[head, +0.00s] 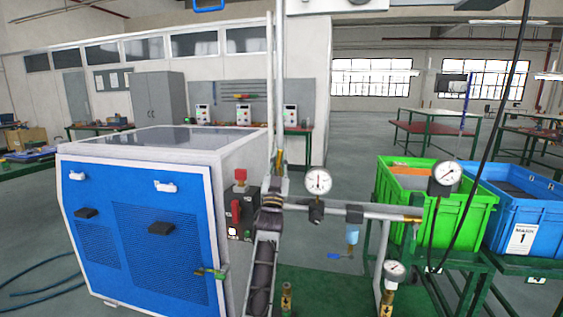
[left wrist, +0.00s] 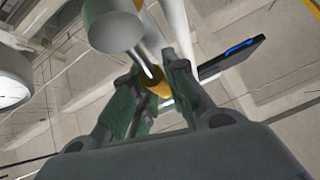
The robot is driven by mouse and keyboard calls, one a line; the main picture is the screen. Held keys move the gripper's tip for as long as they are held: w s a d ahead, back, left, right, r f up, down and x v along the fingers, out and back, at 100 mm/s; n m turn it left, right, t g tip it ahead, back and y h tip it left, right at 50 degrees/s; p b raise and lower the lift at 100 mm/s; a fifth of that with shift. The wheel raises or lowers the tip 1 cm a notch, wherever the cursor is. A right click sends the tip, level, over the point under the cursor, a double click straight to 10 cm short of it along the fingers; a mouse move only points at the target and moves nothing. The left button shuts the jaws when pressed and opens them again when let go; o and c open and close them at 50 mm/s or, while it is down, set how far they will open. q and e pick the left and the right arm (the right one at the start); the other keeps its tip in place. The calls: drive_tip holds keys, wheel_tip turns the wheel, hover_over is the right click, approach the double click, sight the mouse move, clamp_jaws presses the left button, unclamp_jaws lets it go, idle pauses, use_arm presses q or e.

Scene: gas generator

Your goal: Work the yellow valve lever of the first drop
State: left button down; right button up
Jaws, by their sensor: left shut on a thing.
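The yellow valve lever (left wrist: 160,88) shows in the left wrist view between the two green-padded fingers of my left gripper (left wrist: 157,92). The fingers are shut on it. A grey valve body and pipe (left wrist: 112,25) sit just beyond the lever. In the head view my left gripper (head: 279,172) is up against the vertical pipe (head: 280,80), left of a round gauge. There only a small yellow bit of the lever shows; my arm and gripper hide most of the valve. My right gripper is in neither view.
A blue-and-white generator cabinet (head: 140,220) stands close on the left. A gauge (head: 318,181) and a horizontal pipe (head: 370,212) lie just right of my gripper. Green (head: 450,220) and blue (head: 525,225) crates stand further right. A black cable (head: 487,130) hangs at the right.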

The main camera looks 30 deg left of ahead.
use_arm(q)
drive_tip(key=shift+a+n+y, duration=0.1)
drive_tip(key=shift+n+y, duration=0.2)
drive_tip(key=shift+y, duration=0.2)
drive_tip(key=shift+f, duration=0.1)
drive_tip(key=c, duration=1.4)
unclamp_jaws()
drive_tip(key=shift+r, duration=5.05)
drive_tip(key=shift+c, duration=0.5)
